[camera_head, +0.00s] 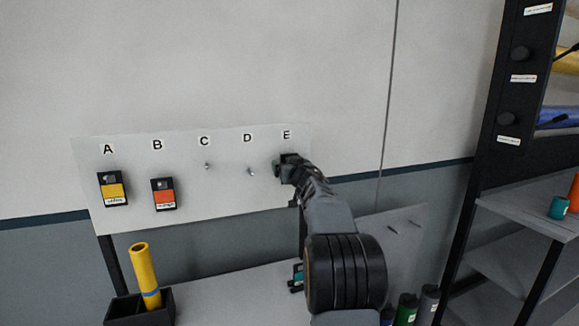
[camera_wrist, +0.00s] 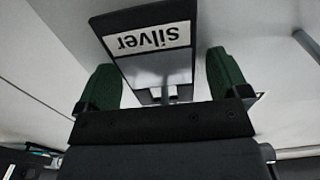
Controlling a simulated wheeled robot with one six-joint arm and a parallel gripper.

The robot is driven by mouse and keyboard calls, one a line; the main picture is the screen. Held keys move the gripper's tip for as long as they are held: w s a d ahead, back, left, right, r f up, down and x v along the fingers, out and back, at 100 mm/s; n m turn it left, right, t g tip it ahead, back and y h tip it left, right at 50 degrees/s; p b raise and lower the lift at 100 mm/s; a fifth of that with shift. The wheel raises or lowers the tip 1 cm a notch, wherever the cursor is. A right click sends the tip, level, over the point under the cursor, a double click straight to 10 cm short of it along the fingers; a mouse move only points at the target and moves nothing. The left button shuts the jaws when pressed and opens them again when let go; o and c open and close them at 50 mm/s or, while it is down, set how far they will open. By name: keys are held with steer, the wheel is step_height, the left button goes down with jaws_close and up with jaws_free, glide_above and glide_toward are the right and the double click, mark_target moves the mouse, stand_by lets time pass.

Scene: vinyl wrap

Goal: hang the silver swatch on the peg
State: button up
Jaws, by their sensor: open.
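The silver swatch (camera_wrist: 150,40), a black card with a white label reading "silver" upside down and a grey face, shows in the wrist view between my gripper's (camera_wrist: 163,82) two green finger pads. The fingers are open, with a gap on each side of the card. In the head view my gripper (camera_head: 283,167) is at the white board (camera_head: 225,196), just below the letter E, and hides the peg there. A small grey stub shows at the card's grey end; I cannot tell for certain whether the card hangs on the peg.
A yellow swatch (camera_head: 113,190) hangs under A and an orange swatch (camera_head: 164,195) under B. The pegs under C (camera_head: 207,166) and D (camera_head: 251,171) are bare. A black bin (camera_head: 125,309) with a yellow roll (camera_head: 145,273) stands below; a dark shelf rack (camera_head: 490,120) is at right.

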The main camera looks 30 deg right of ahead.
steer(key=c, duration=1)
steer(key=shift+r+p, duration=0.55)
steer(key=shift+p, duration=0.25)
steer(key=shift+s, duration=0.15)
steer(key=shift+v, duration=2.85)
steer(key=shift+r, duration=0.1)
